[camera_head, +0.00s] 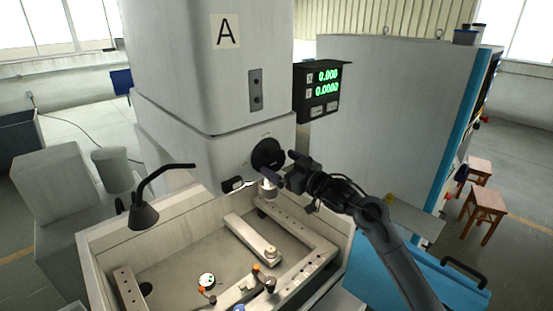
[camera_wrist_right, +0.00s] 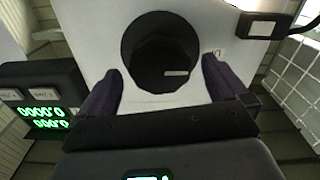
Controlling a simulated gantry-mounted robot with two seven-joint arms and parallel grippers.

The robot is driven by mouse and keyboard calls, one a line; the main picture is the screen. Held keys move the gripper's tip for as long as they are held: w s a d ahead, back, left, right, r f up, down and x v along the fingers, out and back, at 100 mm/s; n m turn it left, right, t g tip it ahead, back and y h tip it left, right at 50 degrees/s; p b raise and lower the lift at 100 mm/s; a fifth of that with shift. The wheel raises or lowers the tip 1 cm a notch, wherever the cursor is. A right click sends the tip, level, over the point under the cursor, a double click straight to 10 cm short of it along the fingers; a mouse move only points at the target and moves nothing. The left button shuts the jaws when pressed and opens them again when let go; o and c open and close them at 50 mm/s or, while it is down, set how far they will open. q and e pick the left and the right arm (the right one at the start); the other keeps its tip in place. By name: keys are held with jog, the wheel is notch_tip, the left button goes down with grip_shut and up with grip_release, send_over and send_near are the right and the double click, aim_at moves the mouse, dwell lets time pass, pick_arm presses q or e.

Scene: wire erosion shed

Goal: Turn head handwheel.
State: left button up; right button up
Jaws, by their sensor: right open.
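The head handwheel (camera_head: 267,154) is a round black wheel on the front of the white machine head (camera_head: 200,70), below the panel marked A. In the right wrist view the handwheel (camera_wrist_right: 160,40) faces me, with a dark knob at its centre and a pale mark on it. My right gripper (camera_head: 275,175) is close in front of the handwheel in the head view. I cannot tell whether a finger touches the wheel. My left gripper is not in view.
A digital readout (camera_head: 318,90) with green digits hangs right of the head. A black lamp (camera_head: 144,214) bends over the open work tank (camera_head: 105,233), which holds bars and small fixtures. A grey cabinet (camera_head: 385,110) stands at the right, with two wooden stools (camera_head: 484,200) beyond it.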

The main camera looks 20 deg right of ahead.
jog(key=shift+x, duration=1.35)
jog(key=c, duration=1)
